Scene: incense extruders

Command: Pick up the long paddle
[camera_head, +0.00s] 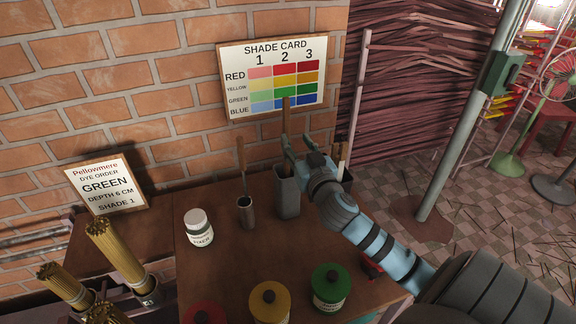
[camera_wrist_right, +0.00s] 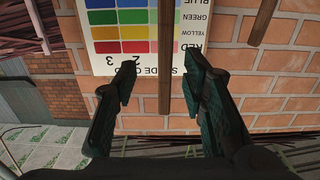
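A long wooden paddle (camera_head: 286,120) stands upright in the grey square holder (camera_head: 287,206), its top in front of the shade card. My right gripper (camera_head: 297,147) is open at this paddle, above the holder. In the right wrist view the paddle (camera_wrist_right: 165,60) shows between the two spread fingers (camera_wrist_right: 163,82), with a gap on each side. I cannot tell its depth between them. A shorter-looking paddle (camera_head: 241,165) leans in a round metal holder (camera_head: 246,213) to the left. It seems to be the stick (camera_wrist_right: 262,20) in the wrist view. My left gripper is out of view.
A white lidded jar (camera_head: 199,228) stands left of the holders. Yellow (camera_head: 270,303) and green (camera_head: 330,289) jars stand at the front of the table. A dark holder partly hidden behind my right gripper has a pale-handled tool (camera_head: 342,155). The shade card (camera_head: 240,75) hangs on the brick wall behind.

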